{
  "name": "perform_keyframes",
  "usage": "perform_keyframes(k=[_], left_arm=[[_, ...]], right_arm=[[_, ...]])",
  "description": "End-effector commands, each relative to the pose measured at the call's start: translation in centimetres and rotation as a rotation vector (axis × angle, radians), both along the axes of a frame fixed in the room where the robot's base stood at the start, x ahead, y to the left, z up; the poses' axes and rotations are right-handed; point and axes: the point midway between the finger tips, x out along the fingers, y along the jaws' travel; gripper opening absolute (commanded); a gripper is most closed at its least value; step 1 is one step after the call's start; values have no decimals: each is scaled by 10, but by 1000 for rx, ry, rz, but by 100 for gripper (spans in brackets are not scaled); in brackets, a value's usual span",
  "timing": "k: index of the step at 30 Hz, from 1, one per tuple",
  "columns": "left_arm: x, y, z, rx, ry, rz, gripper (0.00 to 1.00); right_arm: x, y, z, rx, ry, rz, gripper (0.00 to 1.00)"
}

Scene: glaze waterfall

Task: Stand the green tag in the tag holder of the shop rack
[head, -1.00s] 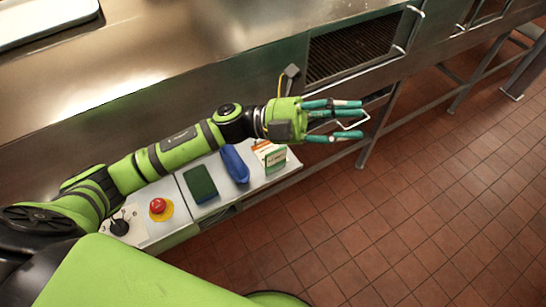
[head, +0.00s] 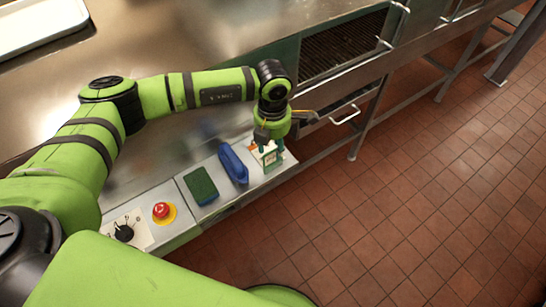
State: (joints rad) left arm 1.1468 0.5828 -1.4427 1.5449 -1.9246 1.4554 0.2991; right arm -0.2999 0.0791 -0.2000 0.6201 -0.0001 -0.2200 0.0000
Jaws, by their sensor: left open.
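A small green-and-white card, which looks like the green tag (head: 271,161), shows just below and between the fingers. I cannot tell whether the fingers touch it. An orange-and-white item (head: 253,148) is right behind it, partly hidden by the gripper. I cannot make out a shop rack or a tag holder. My right gripper is not in view.
On the ledge (head: 222,205), left of the card, are a blue brush-like item (head: 233,164), a green pad (head: 201,186), a red stop button (head: 162,211) and a black knob (head: 123,232). A steel counter (head: 200,40) stands behind. The tiled floor (head: 420,190) at right is clear.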

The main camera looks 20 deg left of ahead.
Motion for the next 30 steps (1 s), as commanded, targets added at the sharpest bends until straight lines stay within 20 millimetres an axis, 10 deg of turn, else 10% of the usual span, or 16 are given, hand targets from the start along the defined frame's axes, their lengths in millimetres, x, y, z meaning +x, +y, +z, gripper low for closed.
perform_keyframes(k=[17,20,30], left_arm=[[-1,-1,-46,-3,2,-2,42],[-1,0,-46,-4,2,-2,2],[-1,-1,-46,-4,2,-1,0]], right_arm=[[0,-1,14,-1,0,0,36],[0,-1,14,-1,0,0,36],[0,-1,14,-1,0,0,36]])
